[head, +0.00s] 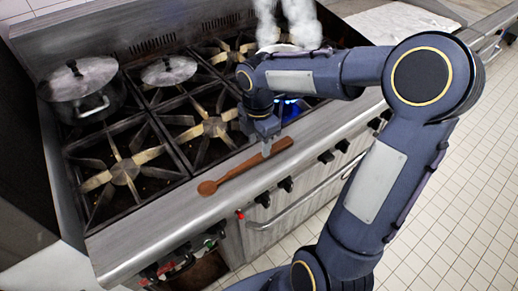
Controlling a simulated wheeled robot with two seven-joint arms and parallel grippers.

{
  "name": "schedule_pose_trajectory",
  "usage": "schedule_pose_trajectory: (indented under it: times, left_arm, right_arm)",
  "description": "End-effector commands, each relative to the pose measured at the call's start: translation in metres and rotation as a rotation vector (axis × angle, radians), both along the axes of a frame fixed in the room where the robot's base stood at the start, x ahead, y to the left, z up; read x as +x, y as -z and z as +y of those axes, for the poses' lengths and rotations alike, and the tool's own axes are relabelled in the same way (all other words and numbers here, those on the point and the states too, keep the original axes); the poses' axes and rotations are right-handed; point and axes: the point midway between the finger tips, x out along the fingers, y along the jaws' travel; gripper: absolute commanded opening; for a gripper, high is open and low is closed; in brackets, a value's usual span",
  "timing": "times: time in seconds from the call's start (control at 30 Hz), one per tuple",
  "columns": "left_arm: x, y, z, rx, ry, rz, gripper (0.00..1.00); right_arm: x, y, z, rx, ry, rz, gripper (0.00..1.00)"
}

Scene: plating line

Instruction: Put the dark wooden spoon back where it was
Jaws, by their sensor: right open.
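The dark wooden spoon (240,170) lies on the steel front ledge (150,226) of the stove. Its bowl points left and its wide handle end points right. My right gripper (266,152) is directly above the handle, pointing down, with its fingertips close to the wood. It is open. I cannot tell whether the fingers touch the spoon. My left gripper is not in view.
A lidded pot (82,88) stands at the back left of the stove, with another lid (169,70) beside it. A blue flame (288,108) burns behind my right gripper, and steam (287,20) rises there. Knobs line the stove front. Tiled floor (455,200) is clear at right.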

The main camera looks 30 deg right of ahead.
Motion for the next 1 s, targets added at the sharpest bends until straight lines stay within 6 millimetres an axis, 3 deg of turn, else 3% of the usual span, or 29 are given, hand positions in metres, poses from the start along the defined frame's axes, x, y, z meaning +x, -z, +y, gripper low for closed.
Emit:
schedule_pose_trajectory:
  times: [0.1,0.3,0.47,0.57,0.67,0.8,1.0]
  left_arm:
    - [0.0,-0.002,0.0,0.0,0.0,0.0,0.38]
    - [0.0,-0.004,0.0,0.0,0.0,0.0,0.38]
    - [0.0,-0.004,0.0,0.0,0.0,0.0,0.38]
    - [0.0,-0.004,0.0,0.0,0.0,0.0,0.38]
    - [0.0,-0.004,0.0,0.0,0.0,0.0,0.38]
    - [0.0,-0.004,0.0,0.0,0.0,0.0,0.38]
    - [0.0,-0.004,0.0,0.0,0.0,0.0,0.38]
  right_arm:
    - [0.001,-0.029,0.001,0.0,-0.001,-0.006,0.42]
    - [0.001,-0.063,0.001,0.001,-0.001,-0.004,0.42]
    - [-0.002,-0.077,0.002,0.002,0.012,-0.005,0.42]
    - [-0.017,-0.083,0.005,0.018,0.123,-0.035,0.42]
    - [-0.05,-0.087,0.013,0.073,0.386,-0.095,0.42]
    - [-0.106,-0.08,0.03,0.247,0.894,-0.164,0.42]
    - [-0.157,-0.057,0.058,0.551,1.497,-0.133,0.42]
